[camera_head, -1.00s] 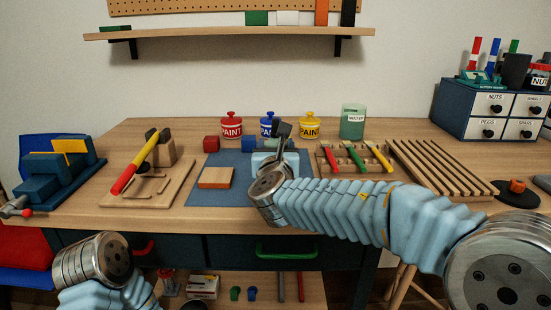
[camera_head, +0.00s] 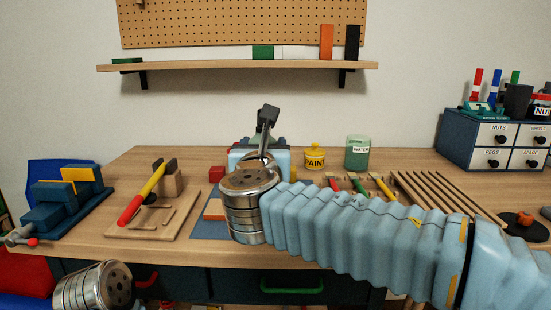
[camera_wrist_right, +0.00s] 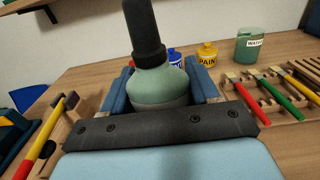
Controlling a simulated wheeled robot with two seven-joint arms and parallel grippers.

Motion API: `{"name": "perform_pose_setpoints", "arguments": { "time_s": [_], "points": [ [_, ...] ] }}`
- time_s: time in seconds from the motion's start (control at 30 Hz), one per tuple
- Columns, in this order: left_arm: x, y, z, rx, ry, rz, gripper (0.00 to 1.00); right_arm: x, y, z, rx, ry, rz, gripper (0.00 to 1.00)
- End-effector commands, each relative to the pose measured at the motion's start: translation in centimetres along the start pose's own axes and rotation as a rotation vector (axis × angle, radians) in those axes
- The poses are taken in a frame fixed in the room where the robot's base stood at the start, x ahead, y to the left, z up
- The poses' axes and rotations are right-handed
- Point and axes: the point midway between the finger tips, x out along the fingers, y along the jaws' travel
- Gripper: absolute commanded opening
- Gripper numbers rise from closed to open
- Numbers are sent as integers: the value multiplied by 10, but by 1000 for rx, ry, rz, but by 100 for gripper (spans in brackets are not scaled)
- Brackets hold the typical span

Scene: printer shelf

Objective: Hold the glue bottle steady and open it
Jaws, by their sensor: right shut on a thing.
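The glue bottle (camera_wrist_right: 158,78) is green with a long black cap (camera_wrist_right: 146,32). In the right wrist view it stands between the blue fingers of my right gripper (camera_wrist_right: 160,92), which is shut on it. In the head view the bottle (camera_head: 263,136) rises behind my right gripper (camera_head: 259,150), with its black cap tilted slightly right. The wrist and gripper hide its lower part, so I cannot see its base. At the lower left of the head view only a link of my left arm shows; my left gripper is out of view.
Behind the bottle, a yellow paint jar (camera_head: 315,156) and a green water jar (camera_head: 357,152) stand at the table's back. A brush rack (camera_head: 360,187) is right. A wooden board (camera_head: 155,215) with a red-yellow handled tool is left. A shelf (camera_head: 240,67) hangs above.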

Motion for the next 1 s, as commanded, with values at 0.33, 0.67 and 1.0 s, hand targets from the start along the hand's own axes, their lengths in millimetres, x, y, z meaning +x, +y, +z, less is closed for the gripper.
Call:
{"name": "perform_pose_setpoints", "arguments": {
  "time_s": [0.33, 0.67, 1.0],
  "points": [
    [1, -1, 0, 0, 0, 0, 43, -40, 14, 19, 0, 0, -1, 23],
    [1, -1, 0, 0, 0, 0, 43, -41, 15, 19, 0, 0, -2, 50],
    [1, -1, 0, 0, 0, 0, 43, -41, 15, 19, 0, 0, -2, 5]
  ]
}}
